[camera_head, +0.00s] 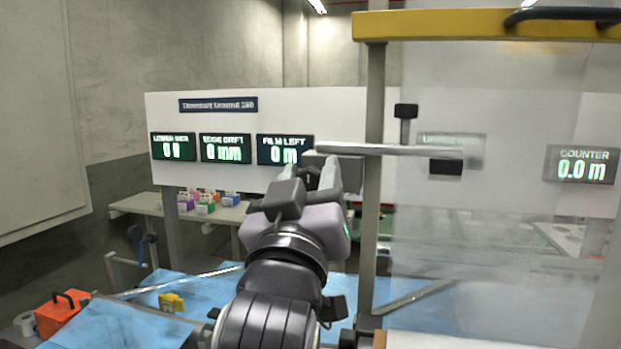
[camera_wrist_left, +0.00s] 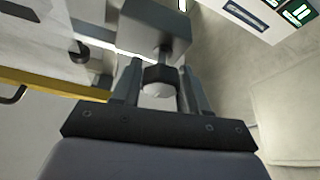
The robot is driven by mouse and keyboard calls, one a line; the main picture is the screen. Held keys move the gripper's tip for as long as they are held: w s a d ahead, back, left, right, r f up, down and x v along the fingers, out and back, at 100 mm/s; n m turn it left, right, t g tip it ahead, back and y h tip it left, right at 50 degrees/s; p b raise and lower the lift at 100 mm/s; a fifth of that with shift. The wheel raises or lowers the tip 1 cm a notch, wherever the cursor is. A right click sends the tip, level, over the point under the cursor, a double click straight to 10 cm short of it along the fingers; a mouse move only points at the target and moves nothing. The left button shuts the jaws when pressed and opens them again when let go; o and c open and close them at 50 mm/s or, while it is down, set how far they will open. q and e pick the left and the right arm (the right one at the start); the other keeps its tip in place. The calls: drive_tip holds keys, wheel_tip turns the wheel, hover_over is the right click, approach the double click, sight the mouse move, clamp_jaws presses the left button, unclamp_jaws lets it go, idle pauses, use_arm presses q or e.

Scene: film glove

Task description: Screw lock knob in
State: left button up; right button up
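My left gripper (camera_head: 318,176) is raised at the middle of the head view, under the grey end block (camera_head: 322,160) of a horizontal metal bar. In the left wrist view the grey block (camera_wrist_left: 155,30) is just beyond the fingertips. A dark lock knob (camera_wrist_left: 160,73) with a pale rounded end is below the block, on a short stem. The fingers of my left gripper (camera_wrist_left: 161,80) are on both sides of the knob and appear to touch it. Most of the knob is hidden in the head view. My right gripper is not in view.
The bar (camera_head: 400,150) crosses a grey upright post (camera_head: 374,180) below a yellow beam (camera_head: 450,24). Translucent film (camera_head: 480,240) hangs on the right. A display panel (camera_head: 350,110) stands behind. An orange box (camera_head: 60,315) and yellow item (camera_head: 171,302) are lower left.

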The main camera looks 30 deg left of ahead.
use_arm(q)
drive_tip(key=c, duration=0.5)
drive_tip(key=shift+m, duration=0.3)
